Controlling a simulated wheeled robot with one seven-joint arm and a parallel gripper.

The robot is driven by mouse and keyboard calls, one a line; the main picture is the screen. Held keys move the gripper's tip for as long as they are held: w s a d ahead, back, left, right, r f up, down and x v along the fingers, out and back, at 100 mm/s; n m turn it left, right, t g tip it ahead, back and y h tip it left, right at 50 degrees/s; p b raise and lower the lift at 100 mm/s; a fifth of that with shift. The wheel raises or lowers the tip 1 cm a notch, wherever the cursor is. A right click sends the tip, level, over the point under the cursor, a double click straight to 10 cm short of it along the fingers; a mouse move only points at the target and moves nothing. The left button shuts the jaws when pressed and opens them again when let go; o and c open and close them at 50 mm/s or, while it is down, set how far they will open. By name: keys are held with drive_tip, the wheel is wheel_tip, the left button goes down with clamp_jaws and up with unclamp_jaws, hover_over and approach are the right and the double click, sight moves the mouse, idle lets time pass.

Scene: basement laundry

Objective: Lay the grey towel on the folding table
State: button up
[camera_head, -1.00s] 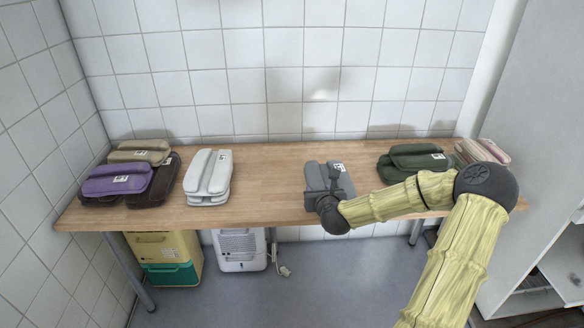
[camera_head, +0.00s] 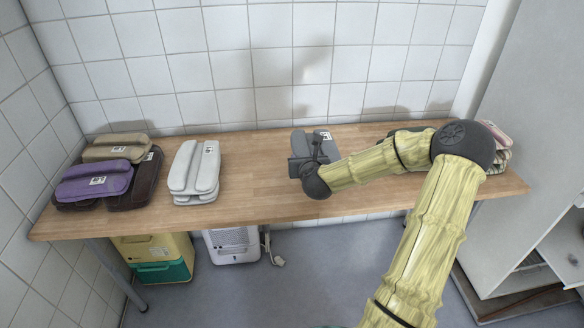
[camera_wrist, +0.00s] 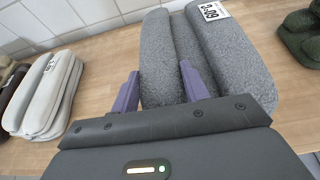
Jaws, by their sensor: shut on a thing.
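The grey towel (camera_head: 325,142) is a folded double roll with a white printed tag, over the middle of the wooden folding table (camera_head: 255,200). It fills the upper middle of the wrist view (camera_wrist: 235,55). My gripper (camera_head: 312,158) is shut on the near end of the towel. Its two purple fingers (camera_wrist: 160,90) press against the towel in the wrist view. I cannot tell whether the towel's underside touches the tabletop. My wrist hides part of the towel in the head view.
A white towel (camera_head: 195,170) lies left of centre. Purple (camera_head: 95,182), beige (camera_head: 115,147) and dark brown (camera_head: 138,188) towels are stacked far left. A green towel (camera_wrist: 302,35) and a pink patterned one (camera_head: 497,145) lie right. Bare tabletop shows between the white and grey towels.

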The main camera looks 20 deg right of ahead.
wheel_tip(320, 180, down, 6)
drive_tip(key=shift+b, duration=0.5)
drive_tip(key=shift+f+b, duration=0.35)
drive_tip(key=shift+f, duration=1.6)
drive_tip(key=o, duration=1.1)
drive_tip(key=v, duration=1.2)
drive_tip(key=shift+p, duration=0.45)
